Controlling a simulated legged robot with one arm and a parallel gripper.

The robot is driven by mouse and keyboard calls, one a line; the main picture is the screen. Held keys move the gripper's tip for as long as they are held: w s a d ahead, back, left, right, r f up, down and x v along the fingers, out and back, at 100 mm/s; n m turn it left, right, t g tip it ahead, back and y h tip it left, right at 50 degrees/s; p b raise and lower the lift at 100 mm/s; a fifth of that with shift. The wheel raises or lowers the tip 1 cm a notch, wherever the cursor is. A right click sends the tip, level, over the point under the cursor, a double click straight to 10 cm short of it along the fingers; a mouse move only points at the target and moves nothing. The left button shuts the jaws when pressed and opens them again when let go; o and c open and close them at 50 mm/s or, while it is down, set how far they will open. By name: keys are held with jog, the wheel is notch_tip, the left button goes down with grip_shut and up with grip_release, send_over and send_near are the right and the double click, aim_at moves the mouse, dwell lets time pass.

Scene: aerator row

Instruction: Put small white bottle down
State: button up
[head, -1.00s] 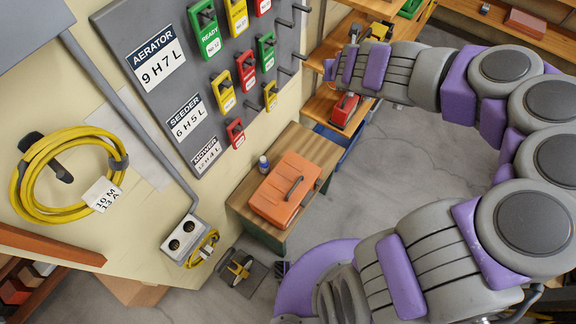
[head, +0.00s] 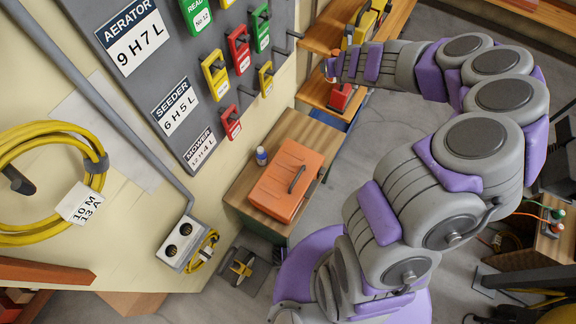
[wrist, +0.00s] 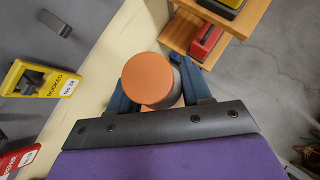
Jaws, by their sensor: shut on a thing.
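My gripper (wrist: 158,90) is shut on the small white bottle (wrist: 176,92). The wrist view looks onto its round orange cap, which hides most of the pale body between the two dark blue fingers. In the head view my gripper (head: 328,68) is small, at the left end of my arm, in front of the wooden shelves and right of the key board. It is held up in the air; the bottle's underside is hidden.
A wooden bench (head: 245,190) below carries an orange toolbox (head: 284,182) and a small blue-capped bottle (head: 261,157). Its left front strip is bare. Wooden shelves (head: 318,92) hold a red item (head: 340,97). The key board (head: 150,75) with hanging tags is on the wall.

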jog(key=w+d+f+n+y+b, duration=0.15)
jog(key=w+f, duration=0.25)
jog(key=f, duration=0.4)
jog(key=n+g+y+b, duration=0.5)
jog(key=n, duration=0.4)
send_over(307, 133)
notch_tip(307, 133, down, 24)
notch_tip(307, 133, down, 10)
jog(key=b, duration=0.2)
jog(key=shift+f+b, duration=0.1)
jog(key=shift+b, duration=0.2)
jog(key=o, duration=1)
jog(key=shift+o, duration=0.2)
